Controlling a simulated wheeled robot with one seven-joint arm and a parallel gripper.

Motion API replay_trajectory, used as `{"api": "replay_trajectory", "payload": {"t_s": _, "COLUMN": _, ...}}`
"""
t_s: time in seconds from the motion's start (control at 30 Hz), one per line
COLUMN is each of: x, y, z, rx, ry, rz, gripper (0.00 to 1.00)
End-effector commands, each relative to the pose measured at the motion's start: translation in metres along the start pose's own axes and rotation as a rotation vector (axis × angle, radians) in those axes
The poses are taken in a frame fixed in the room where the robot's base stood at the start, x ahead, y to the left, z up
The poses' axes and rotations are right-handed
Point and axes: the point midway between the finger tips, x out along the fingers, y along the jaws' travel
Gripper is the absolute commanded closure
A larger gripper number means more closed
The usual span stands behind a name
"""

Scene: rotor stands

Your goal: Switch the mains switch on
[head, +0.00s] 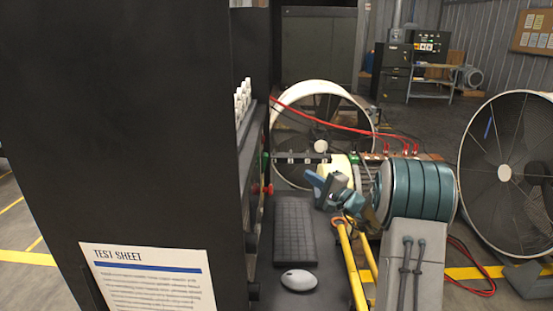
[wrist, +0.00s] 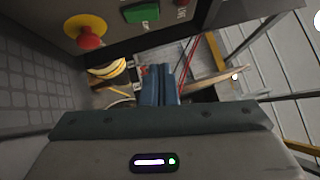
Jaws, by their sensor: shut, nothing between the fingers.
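In the wrist view a dark panel (wrist: 115,17) at the top carries a green rocker-like switch (wrist: 141,14), with a white label beside it that is too small to read. To its left is a red mushroom button (wrist: 88,37) on a yellow collar. I cannot tell from the label whether the green part is the mains switch, or whether it is on. My gripper (wrist: 159,72) has blue fingers, shut and empty, below the panel and apart from the green switch. In the head view my gripper (head: 311,184) is right of the panel, which shows only edge-on.
A black cabinet (head: 130,120) with a test sheet (head: 148,278) fills the left of the head view. A keyboard (head: 294,230) and mouse (head: 299,279) lie on a dark shelf. A yellow rail (head: 350,265) runs beside my arm. Large fans (head: 320,145) stand behind and at right (head: 503,172).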

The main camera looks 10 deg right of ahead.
Motion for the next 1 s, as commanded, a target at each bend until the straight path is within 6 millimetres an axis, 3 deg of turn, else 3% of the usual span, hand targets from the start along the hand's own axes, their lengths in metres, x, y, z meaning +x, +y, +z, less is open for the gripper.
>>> {"api": "replay_trajectory", "payload": {"t_s": 0.27, "x": 0.017, "y": -0.001, "z": 0.001, "rx": 0.0, "ry": -0.004, "rz": 0.0, "gripper": 1.0}}
{"api": "replay_trajectory", "payload": {"t_s": 0.7, "x": 0.106, "y": -0.002, "z": 0.003, "rx": 0.001, "ry": -0.003, "rz": 0.0, "gripper": 1.0}}
{"api": "replay_trajectory", "payload": {"t_s": 1.0, "x": 0.127, "y": -0.001, "z": 0.027, "rx": 0.001, "ry": -0.001, "rz": 0.0, "gripper": 1.0}}
